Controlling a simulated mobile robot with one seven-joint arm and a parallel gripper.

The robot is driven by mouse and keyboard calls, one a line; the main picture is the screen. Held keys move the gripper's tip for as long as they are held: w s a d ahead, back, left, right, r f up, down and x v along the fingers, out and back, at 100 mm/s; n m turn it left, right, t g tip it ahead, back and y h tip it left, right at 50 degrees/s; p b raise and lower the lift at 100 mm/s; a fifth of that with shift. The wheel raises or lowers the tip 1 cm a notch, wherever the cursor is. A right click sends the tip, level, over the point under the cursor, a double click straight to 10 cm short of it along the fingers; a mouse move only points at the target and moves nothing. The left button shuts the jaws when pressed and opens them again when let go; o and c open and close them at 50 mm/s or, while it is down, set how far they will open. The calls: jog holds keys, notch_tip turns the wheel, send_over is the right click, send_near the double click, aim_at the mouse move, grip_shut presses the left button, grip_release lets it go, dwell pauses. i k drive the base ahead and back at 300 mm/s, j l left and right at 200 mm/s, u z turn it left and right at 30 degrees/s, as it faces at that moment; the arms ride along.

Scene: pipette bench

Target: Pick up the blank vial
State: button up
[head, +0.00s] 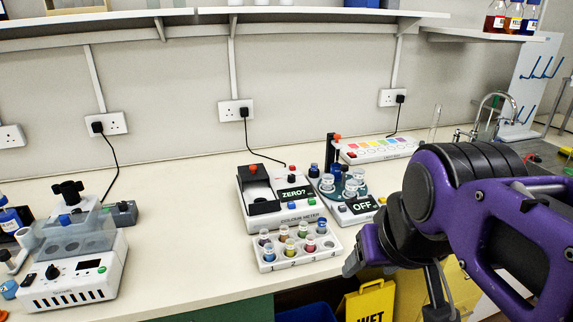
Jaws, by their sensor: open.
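I cannot tell for sure which vial is the blank one. A white rack (296,258) in front of the colour meter holds several small capped vials in two rows, with numbers along its front edge. A blue-looking vial (269,253) stands at the front left of the rack. Clear, pale-topped vials (350,187) stand on a round teal carousel behind and right of the rack. My gripper (396,280) is open, to the right of the rack near the bench's front edge, with no vial visible in it. My purple arm hides the bench on the right.
The colour meter (290,217) shows "ZERO?" and the carousel unit's display (364,205) reads "OFF". A white instrument (75,278) stands at the left. The bench (185,215) is clear between it and the meter. A yellow sign (368,300) stands below the bench edge.

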aim_at(321, 221)
jog(key=j, duration=0.1)
jog(key=i+l, duration=0.1)
jog(key=l, duration=0.25)
jog(key=i+l, duration=0.1)
jog(key=l, duration=0.2)
jog(key=i+l, duration=0.1)
jog(key=l, duration=0.25)
jog(key=i+l+u, duration=0.15)
jog(key=l, duration=0.2)
jog(key=l+u, duration=0.1)
jog(key=l, duration=0.25)
jog(key=u, duration=1.35)
jog(key=j+u, duration=0.15)
jog(key=u, duration=0.3)
jog(key=j+u, duration=0.2)
jog(key=u, duration=0.25)
jog(key=i+j+u, duration=0.1)
jog(key=u, duration=0.3)
jog(key=k+l, duration=0.2)
jog(key=l+z, duration=0.2)
jog(key=z, duration=0.2)
